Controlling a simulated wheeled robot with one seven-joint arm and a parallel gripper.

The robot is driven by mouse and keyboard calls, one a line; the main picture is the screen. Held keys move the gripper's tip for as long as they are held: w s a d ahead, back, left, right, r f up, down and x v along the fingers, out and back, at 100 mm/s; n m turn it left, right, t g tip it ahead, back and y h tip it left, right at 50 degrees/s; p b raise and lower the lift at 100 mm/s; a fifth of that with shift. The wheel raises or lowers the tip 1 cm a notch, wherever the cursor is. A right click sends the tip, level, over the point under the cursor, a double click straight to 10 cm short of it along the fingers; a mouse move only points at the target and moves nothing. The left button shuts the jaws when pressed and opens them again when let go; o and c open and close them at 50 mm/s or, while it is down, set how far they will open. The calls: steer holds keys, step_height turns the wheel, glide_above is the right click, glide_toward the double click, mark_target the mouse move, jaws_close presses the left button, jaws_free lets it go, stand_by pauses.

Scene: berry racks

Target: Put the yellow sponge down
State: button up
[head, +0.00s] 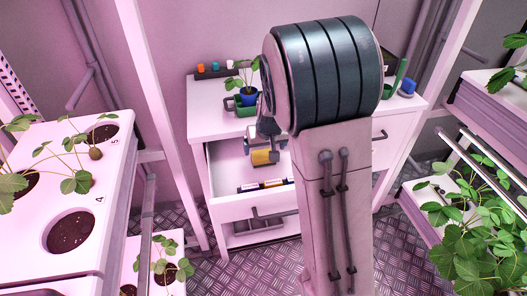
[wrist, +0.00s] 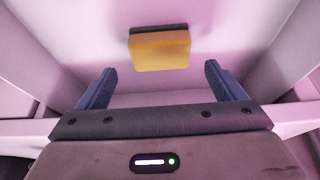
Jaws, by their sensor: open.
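The yellow sponge (wrist: 160,50) with a dark top strip shows ahead of my gripper (wrist: 159,72) in the wrist view, inside a pale drawer. My two blue fingers are spread wide to either side, and a gap shows between each finger and the sponge. In the head view the sponge (head: 262,157) is just below my gripper (head: 264,142), over the open upper drawer (head: 230,205) of the white cabinet. Whether the sponge rests on the drawer floor is hard to tell. My arm hides the drawer's right part.
Marker-like sticks (head: 265,185) lie near the drawer's front. A potted plant (head: 247,95) and a rack of small colored items (head: 215,69) stand on the cabinet top. Plant racks (head: 85,205) flank the cabinet on both sides.

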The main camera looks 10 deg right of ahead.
steer(key=p+v, duration=0.1)
steer(key=v, duration=0.7)
steer(key=s+r+g, duration=0.1)
steer(key=s, duration=1)
steer(key=s+r+g, duration=0.1)
steer(key=s+r, duration=0.1)
steer(key=s, duration=1)
steer(key=shift+a+r, duration=0.15)
steer(key=shift+r, duration=0.15)
steer(key=p+v, duration=0.2)
steer(key=w+p+v, duration=0.1)
steer(key=p+v, duration=0.1)
steer(key=shift+r, duration=0.4)
steer(key=shift+o, duration=0.5)
